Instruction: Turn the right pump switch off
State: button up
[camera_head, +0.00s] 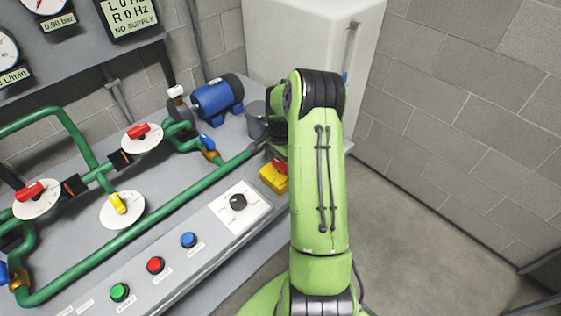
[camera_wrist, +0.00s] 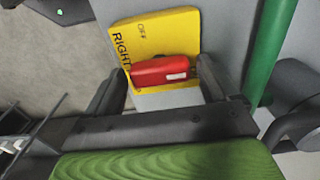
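The right pump switch is a yellow plate (camera_wrist: 172,28) lettered "RIGHT" and "OFF" in the wrist view, with a red handle (camera_wrist: 165,71) across its lower part. The handle lies sideways in the picture, with "OFF" above it. My gripper (camera_wrist: 161,68) has its two dark fingers apart, one near each end of the handle; I cannot tell whether either touches it. In the head view the yellow switch (camera_head: 272,177) is at the bench's right end, partly covered by my green arm. My gripper is hidden there behind the arm.
Green pipes (camera_head: 135,232) run along the bench, and one (camera_wrist: 268,48) passes close right of the switch. A black knob (camera_head: 238,202), push buttons (camera_head: 155,265) and a blue pump motor (camera_head: 217,96) are nearby. A block wall (camera_head: 460,130) stands at the right, with bare floor before it.

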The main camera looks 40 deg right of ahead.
jog(key=c, duration=0.8)
jog(key=shift+n, duration=0.4)
jog(key=n, duration=0.3)
jog(key=shift+n, duration=0.4)
jog(key=n, duration=0.4)
jog(key=shift+n+p, duration=0.3)
jog(key=n, duration=0.8)
jog(key=shift+n, duration=0.5)
jog(key=o, duration=1)
